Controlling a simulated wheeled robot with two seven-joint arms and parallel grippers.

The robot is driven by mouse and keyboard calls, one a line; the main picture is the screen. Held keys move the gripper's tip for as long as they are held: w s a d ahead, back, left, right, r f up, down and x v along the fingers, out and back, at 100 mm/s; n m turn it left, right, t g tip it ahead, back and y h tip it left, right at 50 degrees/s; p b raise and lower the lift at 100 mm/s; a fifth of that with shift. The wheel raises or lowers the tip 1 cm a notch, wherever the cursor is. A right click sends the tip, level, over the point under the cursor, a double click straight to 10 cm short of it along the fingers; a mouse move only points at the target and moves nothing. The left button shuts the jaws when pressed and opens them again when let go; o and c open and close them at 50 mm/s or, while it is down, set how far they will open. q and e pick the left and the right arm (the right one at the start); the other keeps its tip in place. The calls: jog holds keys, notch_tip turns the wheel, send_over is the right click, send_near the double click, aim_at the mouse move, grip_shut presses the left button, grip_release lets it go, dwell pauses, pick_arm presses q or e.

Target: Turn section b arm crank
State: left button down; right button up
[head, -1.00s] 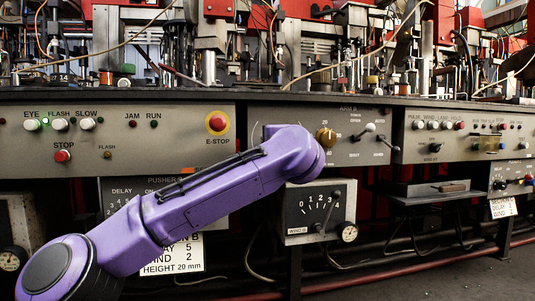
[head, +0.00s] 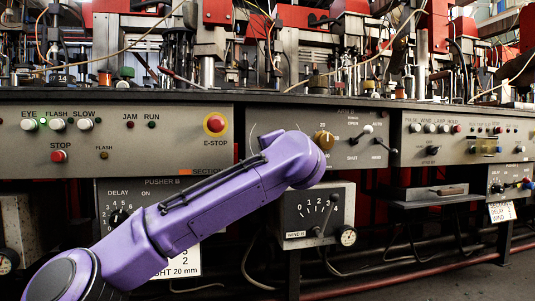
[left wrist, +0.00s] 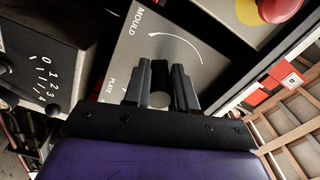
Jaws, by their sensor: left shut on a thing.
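The section B arm panel (head: 356,155), a grey plate with a brown knob (head: 323,140) and small levers, is right of centre in the head view. My purple left arm covers its left part, and the gripper is hidden behind the arm there. In the left wrist view the panel (left wrist: 205,28) carries the words MOULD and PLATE and a white arc. My left gripper (left wrist: 163,82) is in front of it, its two dark fingers a little apart and shut on a part of the arm crank. The crank itself is hardly visible between the fingers. My right gripper is not in view.
A red E-STOP button (head: 215,123) is on the panel left of the arm; it also shows in the left wrist view (left wrist: 278,8). The WIND B box (head: 315,212) with its dial and lever hangs below. Machinery crowds the bench above.

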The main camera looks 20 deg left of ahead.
pick_arm(q)
jog(key=shift+d, duration=0.2)
jog(key=c, duration=1)
grip_release()
jog(key=shift+d, duration=0.15)
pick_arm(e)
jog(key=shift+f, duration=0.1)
pick_arm(q)
jog(key=shift+o, duration=0.2)
jog(key=shift+a, duration=0.2)
pick_arm(e)
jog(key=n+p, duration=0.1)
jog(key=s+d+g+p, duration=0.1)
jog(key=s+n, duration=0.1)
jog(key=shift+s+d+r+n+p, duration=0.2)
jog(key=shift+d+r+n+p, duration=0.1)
jog(key=shift+p, duration=0.1)
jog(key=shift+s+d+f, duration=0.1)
pick_arm(q)
jog(key=v, duration=1)
jog(key=shift+s+d, duration=0.2)
